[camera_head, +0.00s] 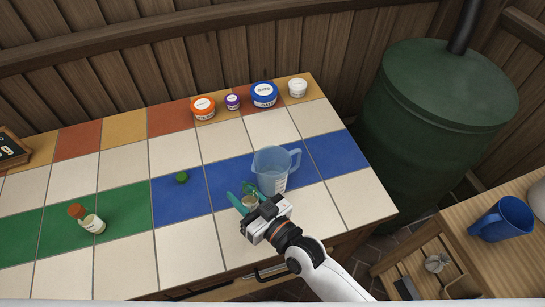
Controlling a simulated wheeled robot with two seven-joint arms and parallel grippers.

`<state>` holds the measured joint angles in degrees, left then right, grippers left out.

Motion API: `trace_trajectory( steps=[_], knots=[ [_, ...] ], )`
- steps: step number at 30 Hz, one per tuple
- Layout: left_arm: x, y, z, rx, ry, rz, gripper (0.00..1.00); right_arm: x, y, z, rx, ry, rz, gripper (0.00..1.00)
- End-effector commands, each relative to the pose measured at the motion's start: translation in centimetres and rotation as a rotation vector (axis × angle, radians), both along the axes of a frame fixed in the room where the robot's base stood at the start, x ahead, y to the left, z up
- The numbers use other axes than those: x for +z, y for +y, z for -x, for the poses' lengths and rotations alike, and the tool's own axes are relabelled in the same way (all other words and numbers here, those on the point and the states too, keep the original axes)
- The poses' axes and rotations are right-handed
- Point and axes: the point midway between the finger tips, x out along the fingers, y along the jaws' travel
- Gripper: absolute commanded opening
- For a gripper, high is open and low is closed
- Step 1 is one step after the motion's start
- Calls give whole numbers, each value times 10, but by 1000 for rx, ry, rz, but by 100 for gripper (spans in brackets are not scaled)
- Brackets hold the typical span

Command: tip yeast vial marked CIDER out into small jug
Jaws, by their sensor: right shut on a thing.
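My right gripper (250,194) is shut on a small vial (249,201), between teal fingers just left of and in front of the small jug. Much of the vial is hidden by the gripper, and I cannot read its label or tell its tilt. The small jug (272,163) is clear bluish plastic with a handle on its right; it stands upright on the blue tiles. A green cap (182,177) lies loose on the blue tiles to the left. Another vial (94,224) with an orange-brown cap lies on the green tiles; its label is too small to read. My left gripper is out of view.
Orange (203,108), purple (233,102), blue (264,95) and white (298,88) tubs line the back edge. A dark sign (12,148) stands far left. A green barrel (450,110) is right of the tiled counter.

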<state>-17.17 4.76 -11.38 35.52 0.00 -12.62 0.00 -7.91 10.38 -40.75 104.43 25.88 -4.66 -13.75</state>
Motion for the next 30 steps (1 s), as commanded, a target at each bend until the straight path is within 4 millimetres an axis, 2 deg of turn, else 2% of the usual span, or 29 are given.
trace_trajectory(
  steps=[8,10,21,24,30],
  knots=[
    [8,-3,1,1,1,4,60,7,-4,-7,-1,153,-96,12],
    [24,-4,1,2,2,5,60,25,-4,-8,-1,173,-111,12],
    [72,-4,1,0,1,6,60,78,-7,-12,-1,276,-172,12],
    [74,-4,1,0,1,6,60,77,-10,-17,-1,359,-223,12],
    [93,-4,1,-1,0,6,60,86,-10,-17,-1,516,-317,12]
  ],
)
